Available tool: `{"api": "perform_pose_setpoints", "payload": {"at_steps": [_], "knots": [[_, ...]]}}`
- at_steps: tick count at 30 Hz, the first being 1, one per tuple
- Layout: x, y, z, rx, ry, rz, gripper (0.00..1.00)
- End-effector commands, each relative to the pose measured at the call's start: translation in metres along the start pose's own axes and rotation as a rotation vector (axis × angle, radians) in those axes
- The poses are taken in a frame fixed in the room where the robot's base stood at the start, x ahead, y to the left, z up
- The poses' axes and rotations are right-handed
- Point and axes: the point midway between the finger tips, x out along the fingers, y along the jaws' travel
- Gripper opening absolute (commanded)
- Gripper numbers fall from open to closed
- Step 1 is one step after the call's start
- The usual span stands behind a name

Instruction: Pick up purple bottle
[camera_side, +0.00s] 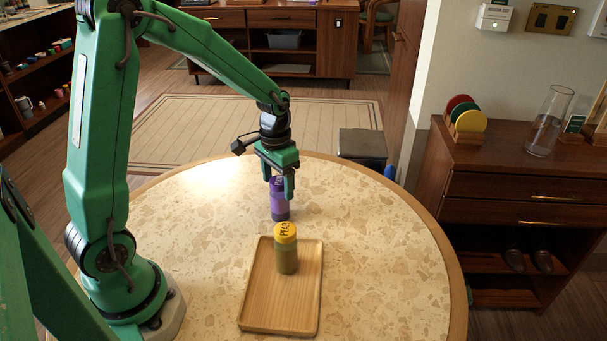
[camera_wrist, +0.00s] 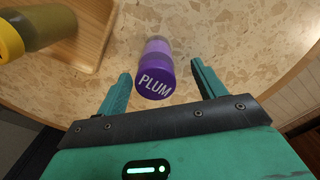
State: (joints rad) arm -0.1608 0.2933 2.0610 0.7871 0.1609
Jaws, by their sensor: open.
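The purple bottle (camera_side: 279,202) stands upright on the round table, behind the wooden tray. In the wrist view its purple cap (camera_wrist: 154,83) reads "PLUM". My gripper (camera_side: 281,192) is open above the bottle, its fingers pointing down around the bottle's upper part in the side view. In the wrist view the bottle shows between the two green fingers (camera_wrist: 160,85), with gaps on both sides and no contact that I can see. One finger partly hides the bottle in the side view.
A yellow-capped bottle (camera_side: 287,252) marked "PEAR" stands on the wooden tray (camera_side: 262,312), in front of the purple bottle. The speckled round table (camera_side: 390,270) is clear to the right and left. A wooden cabinet (camera_side: 520,187) stands beyond the table's right edge.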

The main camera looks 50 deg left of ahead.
Motion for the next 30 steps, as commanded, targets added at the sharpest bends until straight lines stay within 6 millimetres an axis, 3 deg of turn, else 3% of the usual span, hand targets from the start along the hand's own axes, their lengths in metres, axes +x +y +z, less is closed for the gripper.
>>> {"api": "perform_pose_setpoints", "payload": {"at_steps": [16,30], "knots": [[0.047,0.005,0.002,-0.001,-0.002,0.0,0.69],[0.051,0.005,0.002,0.0,-0.001,0.0,0.69]]}}
